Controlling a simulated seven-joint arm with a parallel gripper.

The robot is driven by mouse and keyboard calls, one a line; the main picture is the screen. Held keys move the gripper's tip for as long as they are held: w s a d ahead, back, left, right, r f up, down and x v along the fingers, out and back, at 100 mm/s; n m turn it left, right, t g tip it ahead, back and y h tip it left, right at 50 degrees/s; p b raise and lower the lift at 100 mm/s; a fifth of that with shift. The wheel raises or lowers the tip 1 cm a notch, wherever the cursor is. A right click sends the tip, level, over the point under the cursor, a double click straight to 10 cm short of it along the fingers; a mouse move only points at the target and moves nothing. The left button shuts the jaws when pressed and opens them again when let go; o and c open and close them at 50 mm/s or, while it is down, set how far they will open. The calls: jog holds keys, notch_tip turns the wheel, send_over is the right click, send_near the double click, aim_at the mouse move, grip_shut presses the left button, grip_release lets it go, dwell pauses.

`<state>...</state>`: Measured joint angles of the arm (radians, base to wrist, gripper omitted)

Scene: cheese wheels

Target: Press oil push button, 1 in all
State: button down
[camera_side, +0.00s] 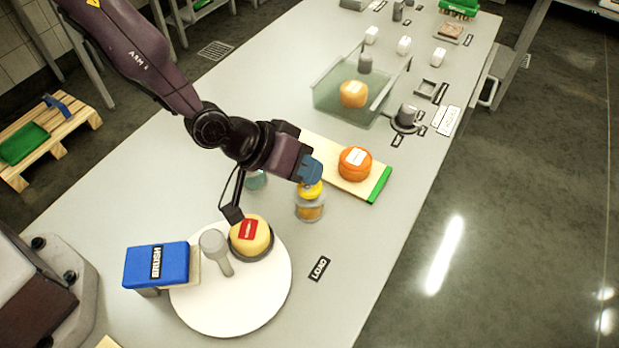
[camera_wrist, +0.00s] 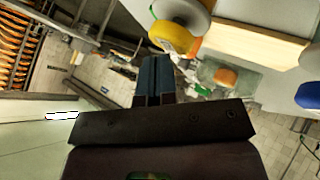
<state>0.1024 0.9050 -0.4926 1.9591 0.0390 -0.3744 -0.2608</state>
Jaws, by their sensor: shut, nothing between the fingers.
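A small grey-and-amber jar with a yellow domed top, which looks like the oil push button (camera_side: 310,189), stands upright on the table near the middle of the side view. Its yellow top also shows in the wrist view (camera_wrist: 172,38), just beyond my fingertips. My gripper (camera_side: 311,178) has blue fingers, shut and empty, directly over the yellow top. The fingers also show in the wrist view (camera_wrist: 153,62). I cannot tell whether they touch the top. No writing on the jar is readable.
A white round board (camera_side: 240,305) holds a yellow cheese wheel (camera_side: 262,243) and a grey handled tool (camera_side: 214,246). An orange cheese (camera_side: 355,172) sits on a green-edged board (camera_side: 378,186). A clear tank (camera_side: 330,98) stands behind.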

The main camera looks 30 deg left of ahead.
jog(key=shift+f, duration=0.45)
dwell(0.5)
jog(key=shift+r, duration=1.3)
jog(key=shift+r, duration=2.55)
